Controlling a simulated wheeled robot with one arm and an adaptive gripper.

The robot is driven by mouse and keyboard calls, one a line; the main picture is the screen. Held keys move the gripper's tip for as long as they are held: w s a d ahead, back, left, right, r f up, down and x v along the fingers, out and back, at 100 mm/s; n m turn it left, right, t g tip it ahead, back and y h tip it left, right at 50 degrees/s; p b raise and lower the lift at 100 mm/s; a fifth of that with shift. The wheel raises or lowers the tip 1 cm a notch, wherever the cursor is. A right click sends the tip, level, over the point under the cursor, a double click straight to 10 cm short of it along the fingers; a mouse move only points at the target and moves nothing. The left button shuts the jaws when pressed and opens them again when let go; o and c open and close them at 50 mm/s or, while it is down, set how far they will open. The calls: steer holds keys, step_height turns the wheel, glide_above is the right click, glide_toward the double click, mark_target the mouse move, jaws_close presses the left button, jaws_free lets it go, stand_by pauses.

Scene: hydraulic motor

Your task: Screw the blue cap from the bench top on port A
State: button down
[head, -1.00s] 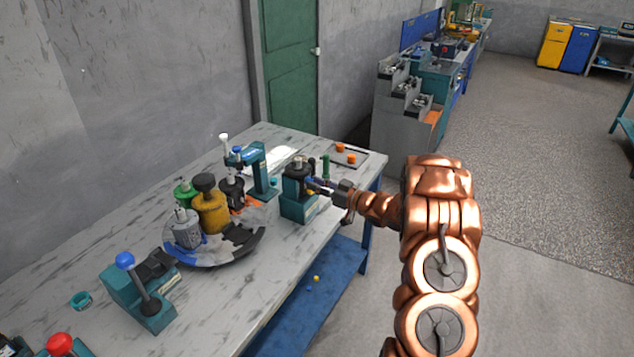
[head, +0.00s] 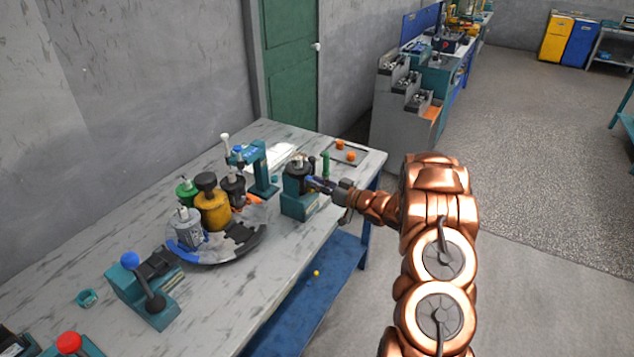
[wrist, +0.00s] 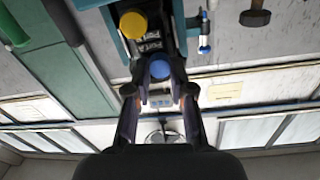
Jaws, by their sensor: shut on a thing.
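The hydraulic motor (head: 299,170) is a dark body held upright in a teal fixture (head: 297,205) near the bench's right edge. My gripper (head: 318,184) reaches it from the right, fingertips close to its side. In the wrist view, my gripper (wrist: 160,82) is shut on the blue cap (wrist: 160,69), which sits between the fingertips against or just in front of the motor's labelled face (wrist: 150,42). A yellow cap (wrist: 133,25) sits beside it on that face. The port behind the blue cap is hidden, so I cannot tell how far the cap is seated.
A round tray (head: 215,261) with grey, yellow, green and dark units stands to the left on the bench (head: 250,300). A teal press (head: 262,170) stands behind. A flat tray with orange pieces (head: 345,150) is at the back right. A small yellow piece (head: 317,273) is on the lower shelf.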

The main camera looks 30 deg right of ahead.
steer(key=c, duration=1.2)
jaws_free()
steer(key=shift+c, duration=0.2)
steer(key=n+b, duration=1)
steer(key=b, duration=1)
steer(key=shift+f, duration=0.1)
